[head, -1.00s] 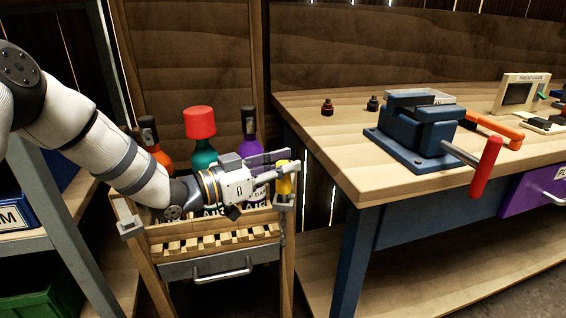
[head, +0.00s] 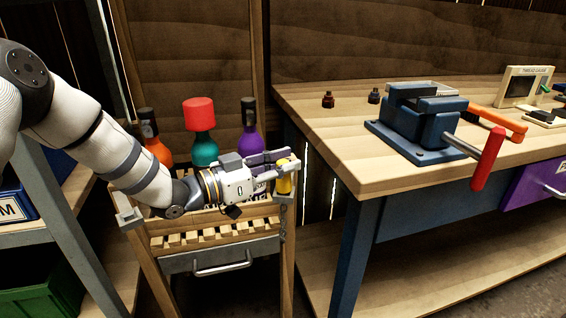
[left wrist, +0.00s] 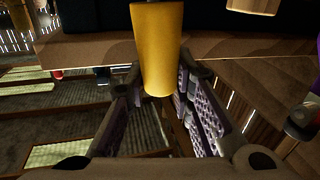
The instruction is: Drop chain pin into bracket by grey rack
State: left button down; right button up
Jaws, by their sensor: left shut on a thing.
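The yellow chain pin (head: 284,184) is at the front right corner of the grey rack, upright, with a chain (head: 283,225) hanging below that corner. My left gripper (head: 287,169) reaches it from the left and is shut on it. In the left wrist view the yellow pin (left wrist: 157,50) stands between the two fingers. The bracket (head: 285,199) on the rack corner is just below the pin and partly hidden. I cannot tell whether the pin's lower end is in it. My right gripper is not in view.
The rack (head: 220,262) has a slatted wooden top and a grey drawer. Orange, teal and purple bottles (head: 204,150) stand behind my left gripper. A workbench (head: 330,140) with a blue vise (head: 420,130) is close on the right.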

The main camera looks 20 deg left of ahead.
pick_arm(q)
jog(key=c, duration=1.3)
grip_release()
jog(key=shift+f, duration=0.1)
jog(key=shift+s, duration=0.1)
